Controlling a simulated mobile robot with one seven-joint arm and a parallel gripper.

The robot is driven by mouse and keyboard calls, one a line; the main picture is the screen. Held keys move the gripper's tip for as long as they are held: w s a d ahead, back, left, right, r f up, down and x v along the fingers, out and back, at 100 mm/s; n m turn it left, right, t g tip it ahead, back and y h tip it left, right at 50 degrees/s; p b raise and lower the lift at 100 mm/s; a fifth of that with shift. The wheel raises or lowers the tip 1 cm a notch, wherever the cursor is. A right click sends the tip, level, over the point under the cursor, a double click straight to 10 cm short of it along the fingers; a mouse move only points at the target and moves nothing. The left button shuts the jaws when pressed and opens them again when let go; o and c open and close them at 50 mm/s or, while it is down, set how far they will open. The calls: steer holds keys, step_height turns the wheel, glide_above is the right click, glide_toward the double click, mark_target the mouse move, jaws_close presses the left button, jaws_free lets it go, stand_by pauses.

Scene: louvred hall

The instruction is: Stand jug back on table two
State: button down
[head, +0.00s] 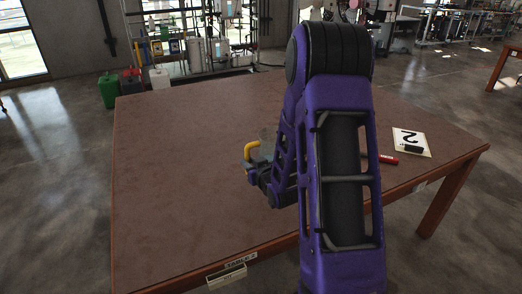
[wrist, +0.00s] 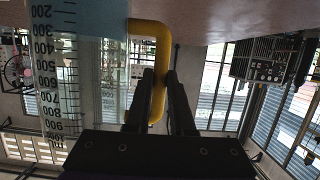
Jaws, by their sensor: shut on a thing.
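The jug is clear with a yellow handle (head: 251,150) and stands out only faintly against the table in the head view. In the wrist view the jug (wrist: 85,85) fills the left side, with black graduation numbers and a bluish tint near the tabletop end. The wrist picture is upside down, and the jug looks about upright in it. My gripper (wrist: 160,78) is shut on the yellow handle; in the head view my gripper (head: 250,166) is low over table two (head: 190,180). I cannot tell whether the jug's base touches the table.
A white card marked 2 (head: 405,138) lies at the table's right with a black object (head: 413,150) on it. A red cylinder (head: 388,160) lies next to it. The table's left half is clear. A green container (head: 108,90) stands on the floor behind.

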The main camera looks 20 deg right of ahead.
step_height(320, 180, down, 7)
steer(key=shift+f+b, duration=0.15)
steer(key=shift+b, duration=0.2)
steer(key=shift+f, duration=0.1)
steer(key=c, duration=1.2)
jaws_free()
steer(key=shift+f, duration=0.15)
steer(key=shift+c, duration=0.2)
steer(key=o, duration=0.5)
steer(key=shift+c, duration=0.2)
steer(key=shift+r, duration=0.2)
steer(key=v, duration=1.2)
steer(key=shift+a, duration=0.1)
